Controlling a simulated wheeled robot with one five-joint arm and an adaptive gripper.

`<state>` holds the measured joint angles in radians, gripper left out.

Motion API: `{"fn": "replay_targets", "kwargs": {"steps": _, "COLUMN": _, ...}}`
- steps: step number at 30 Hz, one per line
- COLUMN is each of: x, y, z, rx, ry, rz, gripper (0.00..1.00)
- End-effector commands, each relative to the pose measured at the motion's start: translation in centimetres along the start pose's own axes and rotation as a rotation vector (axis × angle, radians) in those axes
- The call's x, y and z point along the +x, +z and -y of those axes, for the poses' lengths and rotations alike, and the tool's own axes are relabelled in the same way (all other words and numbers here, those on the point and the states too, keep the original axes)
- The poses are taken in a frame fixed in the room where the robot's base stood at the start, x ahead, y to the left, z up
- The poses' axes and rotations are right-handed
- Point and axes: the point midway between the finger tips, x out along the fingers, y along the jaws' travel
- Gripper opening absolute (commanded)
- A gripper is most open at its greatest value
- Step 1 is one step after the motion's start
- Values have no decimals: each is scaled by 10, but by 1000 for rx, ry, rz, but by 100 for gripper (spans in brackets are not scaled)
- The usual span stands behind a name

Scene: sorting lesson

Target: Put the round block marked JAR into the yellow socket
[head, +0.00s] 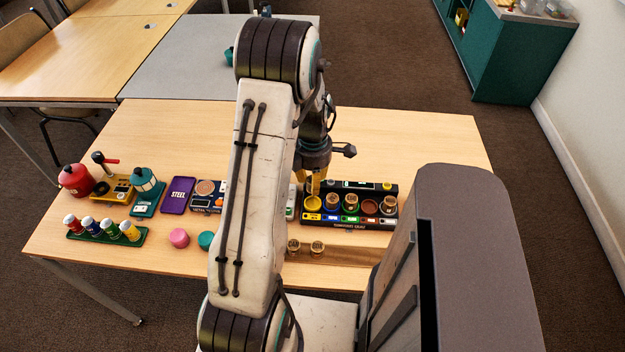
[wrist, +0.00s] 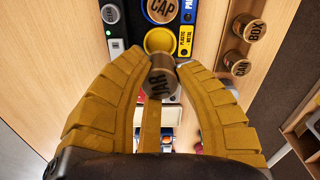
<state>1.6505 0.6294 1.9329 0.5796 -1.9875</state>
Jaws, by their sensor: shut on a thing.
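The round block marked JAR (wrist: 160,82) is dark brown with a wooden top. My gripper (wrist: 163,77), with yellow ribbed fingers, is shut on it in the wrist view. The yellow socket (wrist: 157,39) is a round yellow ring, empty in its visible part, just beyond the block; the block overlaps its near edge in the picture. I cannot tell whether the block touches it. In the head view my gripper (head: 313,185) is over the left end of the dark sorting board, right above the yellow socket (head: 312,203); the block is not clear there.
The sorting board (head: 345,226) has other sockets with round blocks standing in them. Blocks marked BOX (wrist: 249,28) and CAN (wrist: 237,64) stand on a brown strip in front. A purple STEEL card (head: 178,195) and a green bottle rack (head: 75,236) are at left.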

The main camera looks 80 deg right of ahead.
Motion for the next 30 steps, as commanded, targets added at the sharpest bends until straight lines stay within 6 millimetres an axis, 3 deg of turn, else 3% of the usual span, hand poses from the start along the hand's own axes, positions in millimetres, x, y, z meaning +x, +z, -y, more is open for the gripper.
{"fn": "replay_targets", "kwargs": {"steps": 21, "x": 50, "y": 0, "z": 0, "rx": 1, "ry": -1, "rz": 0, "gripper": 12}}
{"fn": "replay_targets", "kwargs": {"steps": 30, "x": 56, "y": 0, "z": 0, "rx": 1, "ry": 0, "rz": 0, "gripper": 12}}
